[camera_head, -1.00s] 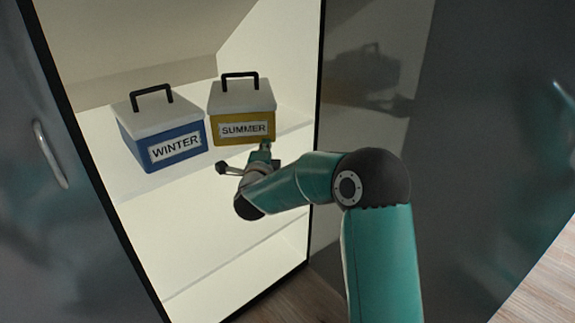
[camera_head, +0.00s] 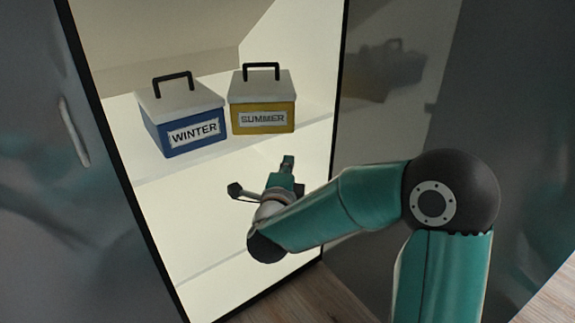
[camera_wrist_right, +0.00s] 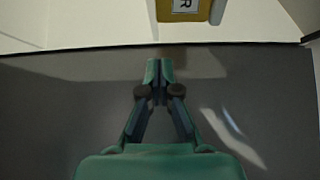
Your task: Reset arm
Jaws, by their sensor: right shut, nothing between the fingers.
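My right arm reaches in from the lower right of the head view. Its gripper (camera_head: 287,163) is in front of the open cabinet, below the yellow SUMMER box (camera_head: 262,118) and apart from it. In the right wrist view the gripper's fingers (camera_wrist_right: 160,68) are shut together with nothing between them. That view also shows the bottom of the yellow box (camera_wrist_right: 185,14) at the top edge. My left gripper is not in view.
A blue WINTER box (camera_head: 185,135) with a white lid and black handle stands left of the yellow box on the cabinet shelf (camera_head: 160,168). Dark glossy doors (camera_head: 385,125) flank the opening. Wooden floor (camera_head: 300,298) shows below.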

